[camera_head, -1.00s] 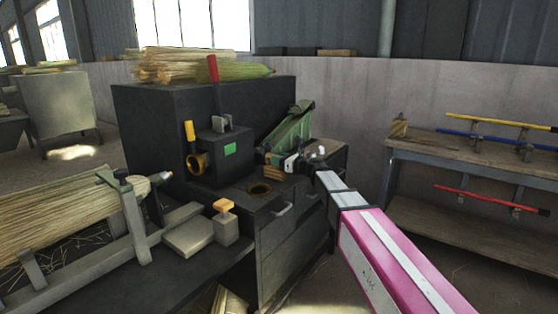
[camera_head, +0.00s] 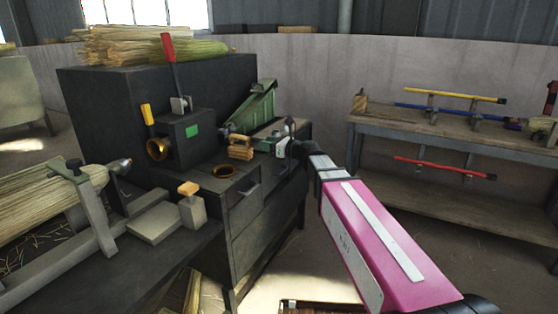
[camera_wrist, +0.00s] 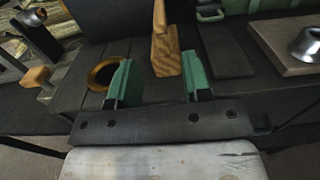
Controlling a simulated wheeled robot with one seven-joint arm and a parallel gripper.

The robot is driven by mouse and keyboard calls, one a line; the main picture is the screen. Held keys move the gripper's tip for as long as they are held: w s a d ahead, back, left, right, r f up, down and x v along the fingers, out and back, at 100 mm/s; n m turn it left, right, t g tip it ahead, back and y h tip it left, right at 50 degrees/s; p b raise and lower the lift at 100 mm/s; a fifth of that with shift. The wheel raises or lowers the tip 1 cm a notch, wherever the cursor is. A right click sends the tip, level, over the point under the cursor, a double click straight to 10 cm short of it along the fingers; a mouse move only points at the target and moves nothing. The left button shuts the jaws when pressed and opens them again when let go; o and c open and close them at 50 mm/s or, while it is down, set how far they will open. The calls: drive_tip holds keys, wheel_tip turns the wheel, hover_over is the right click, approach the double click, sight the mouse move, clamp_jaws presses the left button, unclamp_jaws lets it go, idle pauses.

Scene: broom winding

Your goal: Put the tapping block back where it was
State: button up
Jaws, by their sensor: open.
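A wooden block (camera_head: 240,148), which I take for the tapping block, sits on the dark machine's top, beside the brass-rimmed hole (camera_head: 223,171). In the wrist view the wooden block (camera_wrist: 165,52) has a wide base and a narrow upright part, its top cut off by the frame edge. My gripper (camera_wrist: 157,82) has its two green fingers apart. The block appears just beyond the fingertips, between them in the picture; I see no grip on it. In the head view my gripper (camera_head: 272,142) is right of the block, and its fingers are hard to make out.
The brass-rimmed hole (camera_wrist: 103,74) lies left of my fingers. A green sloped part (camera_head: 255,103) stands behind. A bench (camera_head: 460,139) with coloured broom handles is at right.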

drive_tip(key=s+d+f+n+g+h, duration=0.2)
drive_tip(key=s+d+f+n+h, duration=0.3)
drive_tip(key=d+f+n, duration=0.45)
drive_tip(key=s+d+f+n+g+h, duration=0.2)
drive_tip(key=s+d+f+n+h, duration=0.3)
drive_tip(key=f, duration=0.8)
drive_tip(key=s+d+f+n+g+h, duration=0.1)
drive_tip(key=s+d+f+n+h, duration=0.2)
drive_tip(key=d, duration=0.6)
drive_tip(key=s+d+f+n+g+h, duration=0.2)
drive_tip(key=s+d+f+n, duration=0.3)
drive_tip(key=d, duration=0.4)
drive_tip(key=shift+s+d+f+h, duration=0.15)
drive_tip(key=shift+s+f+h, duration=0.65)
drive_tip(key=shift+s, duration=0.3)
